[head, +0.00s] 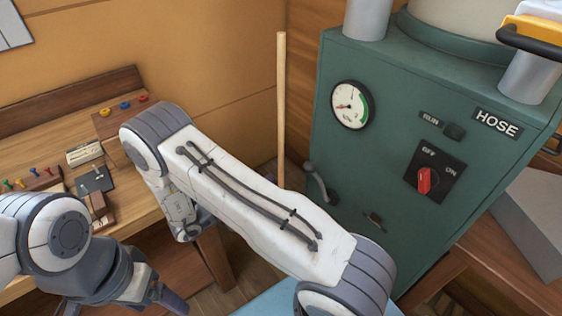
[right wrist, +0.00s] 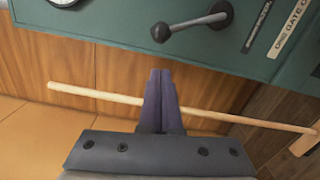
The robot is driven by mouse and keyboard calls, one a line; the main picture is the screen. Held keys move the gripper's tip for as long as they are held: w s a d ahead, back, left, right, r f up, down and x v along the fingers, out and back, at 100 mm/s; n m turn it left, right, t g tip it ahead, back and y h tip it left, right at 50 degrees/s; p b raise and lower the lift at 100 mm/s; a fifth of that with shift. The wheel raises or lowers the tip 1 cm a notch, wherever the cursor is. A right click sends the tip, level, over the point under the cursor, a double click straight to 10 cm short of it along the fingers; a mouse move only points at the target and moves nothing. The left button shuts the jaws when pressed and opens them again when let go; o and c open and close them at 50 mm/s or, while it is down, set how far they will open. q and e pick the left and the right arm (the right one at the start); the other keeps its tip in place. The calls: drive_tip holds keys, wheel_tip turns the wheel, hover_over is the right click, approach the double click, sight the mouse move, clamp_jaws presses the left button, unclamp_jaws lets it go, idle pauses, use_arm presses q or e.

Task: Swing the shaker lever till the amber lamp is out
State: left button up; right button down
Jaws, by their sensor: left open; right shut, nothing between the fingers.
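The shaker lever (head: 319,183), a grey bar with a ball grip, sticks out from the lower left of the green cabinet's face. It also shows at the top of the right wrist view (right wrist: 195,22), with its dark pivot on the green panel. My right gripper (right wrist: 160,80) is shut and empty, apart from the lever and below it in that view; my arm hides it in the head view. My left gripper (head: 168,298) is open at the lower left, away from the lever. No lit amber lamp shows; a small dark square (head: 453,131) sits beside a label.
The green cabinet (head: 390,150) carries a gauge (head: 350,104), a HOSE label and a red OFF/ON switch (head: 425,180). A wooden pole (head: 281,100) stands left of it and crosses behind my right fingers in the wrist view. A wooden bench (head: 130,180) is at left.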

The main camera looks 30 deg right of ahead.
drive_tip(key=d+p, duration=0.1)
drive_tip(key=d, duration=0.9)
drive_tip(key=shift+a+r+p, duration=0.1)
drive_tip(key=shift+r+p, duration=0.15)
drive_tip(key=shift+p, duration=0.05)
